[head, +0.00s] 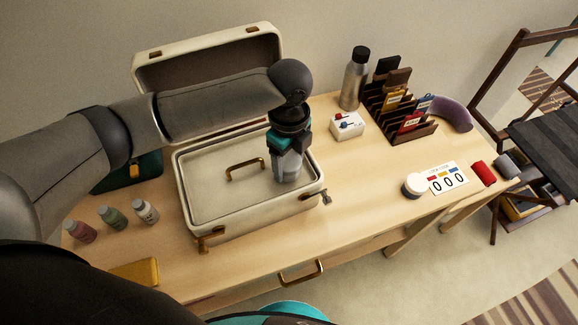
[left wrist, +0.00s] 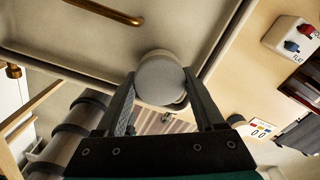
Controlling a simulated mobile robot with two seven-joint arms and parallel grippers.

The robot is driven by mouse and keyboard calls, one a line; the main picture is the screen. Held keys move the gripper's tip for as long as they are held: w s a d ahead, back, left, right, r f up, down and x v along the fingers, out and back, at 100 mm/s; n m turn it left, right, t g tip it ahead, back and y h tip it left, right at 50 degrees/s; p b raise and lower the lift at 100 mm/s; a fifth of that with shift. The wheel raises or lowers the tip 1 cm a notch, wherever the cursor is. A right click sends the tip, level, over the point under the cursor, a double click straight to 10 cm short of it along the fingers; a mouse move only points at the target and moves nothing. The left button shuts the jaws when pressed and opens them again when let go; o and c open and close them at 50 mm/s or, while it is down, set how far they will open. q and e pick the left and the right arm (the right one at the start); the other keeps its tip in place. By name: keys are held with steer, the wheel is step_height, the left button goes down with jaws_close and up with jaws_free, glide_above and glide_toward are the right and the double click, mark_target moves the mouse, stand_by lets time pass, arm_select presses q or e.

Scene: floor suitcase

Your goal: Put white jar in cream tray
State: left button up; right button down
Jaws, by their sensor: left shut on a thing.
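The cream tray (head: 225,195) sits inside the open cream suitcase (head: 255,227) on the table and has a brass handle (head: 245,168). My left gripper (head: 288,172) points down over the tray's right part. In the left wrist view my left gripper (left wrist: 160,95) is shut on a pale white round jar (left wrist: 158,72), which is between its fingers with the tray (left wrist: 82,40) behind it. In the head view the fingers mostly hide the jar, and I cannot tell whether it touches the tray floor. My right gripper is not in view.
Three small bottles (head: 110,217) stand left of the suitcase. To the right are a metal flask (head: 354,78), a white box (head: 347,125), a dark rack (head: 400,105), a white round item (head: 412,186) and a number card (head: 449,178). The suitcase lid (head: 205,55) stands open behind.

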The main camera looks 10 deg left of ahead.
mark_target(289, 161)
arm_select(q)
step_height(289, 161, down, 2)
steer(key=shift+f, duration=0.1)
steer(key=o, duration=1.1)
step_height(289, 161, up, 11)
steer(key=shift+f+p, duration=0.1)
steer(key=shift+p, duration=1.1)
steer(key=shift+r, duration=0.75)
